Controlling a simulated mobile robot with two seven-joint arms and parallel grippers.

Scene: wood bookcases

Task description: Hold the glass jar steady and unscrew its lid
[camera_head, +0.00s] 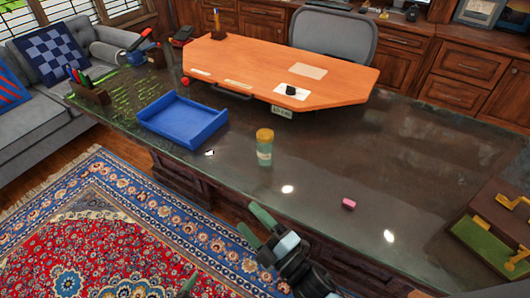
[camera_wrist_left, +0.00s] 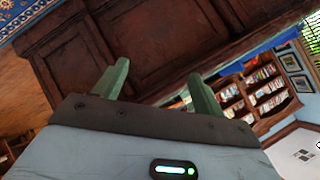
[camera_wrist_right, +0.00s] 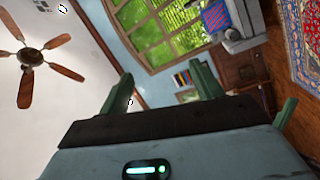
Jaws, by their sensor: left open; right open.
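A pale green glass jar (camera_head: 264,154) with a yellow lid (camera_head: 264,135) stands upright on the dark desk (camera_head: 330,180), near its front edge. My right gripper (camera_head: 254,224) is open and empty in front of the desk edge, apart from the jar and below it in the head view. Its two green fingers also show spread in the right wrist view (camera_wrist_right: 163,75). My left gripper shows only as a green fingertip (camera_head: 188,283) at the bottom of the head view. In the left wrist view the left gripper (camera_wrist_left: 155,72) is open and empty, facing dark wood panels. Neither wrist view shows the jar.
A blue tray (camera_head: 182,121) lies left of the jar, and a pink block (camera_head: 348,203) to its right. A box with green and yellow parts (camera_head: 495,225) stands at the right. The desk around the jar is mostly clear.

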